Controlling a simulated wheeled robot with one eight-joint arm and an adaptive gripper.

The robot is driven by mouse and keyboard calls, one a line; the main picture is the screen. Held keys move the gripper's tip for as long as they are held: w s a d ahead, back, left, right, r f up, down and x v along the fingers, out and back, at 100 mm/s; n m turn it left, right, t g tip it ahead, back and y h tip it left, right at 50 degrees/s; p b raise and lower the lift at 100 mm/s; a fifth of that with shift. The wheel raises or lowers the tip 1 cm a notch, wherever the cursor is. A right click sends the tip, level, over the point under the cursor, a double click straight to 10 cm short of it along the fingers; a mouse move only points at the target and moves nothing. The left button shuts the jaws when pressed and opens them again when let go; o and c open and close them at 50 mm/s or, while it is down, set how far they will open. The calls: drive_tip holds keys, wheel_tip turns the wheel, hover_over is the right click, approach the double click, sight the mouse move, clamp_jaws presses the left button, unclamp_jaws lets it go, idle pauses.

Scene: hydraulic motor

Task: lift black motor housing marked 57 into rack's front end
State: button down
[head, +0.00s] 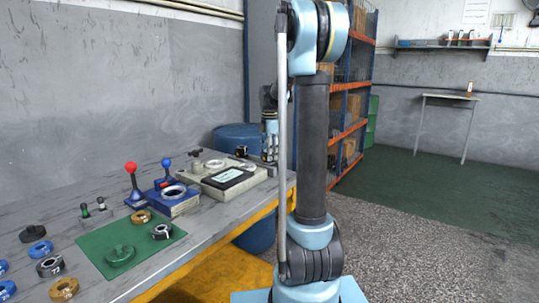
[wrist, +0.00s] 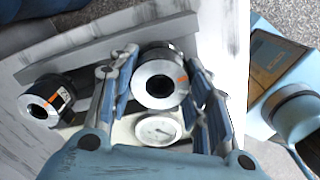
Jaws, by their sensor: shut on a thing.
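In the wrist view my gripper (wrist: 160,62) is shut on a black motor housing (wrist: 160,84) with a silver front face and an orange mark. Its number cannot be read. A finger lies on each side of it. A second black housing (wrist: 45,98) with a pale label lies on a light grey surface to the left, apart from the fingers. In the head view my gripper (head: 270,150) is at the far end of the bench, partly behind my arm, so the held housing is not clear there. I cannot tell which structure is the rack.
A round white gauge (wrist: 158,129) sits close below the held housing. The bench (head: 215,232) carries a grey box (head: 243,178), a blue fixture (head: 178,203), red and blue knobbed levers, and a green mat (head: 148,262) with several rings. A blue barrel (head: 238,138) stands behind.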

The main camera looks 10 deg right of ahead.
drive_tip(key=shift+f, duration=0.45)
idle(0.6)
drive_tip(key=c, duration=0.8)
unclamp_jaws()
drive_tip(key=shift+o, duration=0.4)
drive_tip(key=o, duration=0.4)
drive_tip(key=shift+c, duration=0.2)
drive_tip(key=shift+r, duration=0.1)
drive_tip(key=shift+r, duration=3.45)
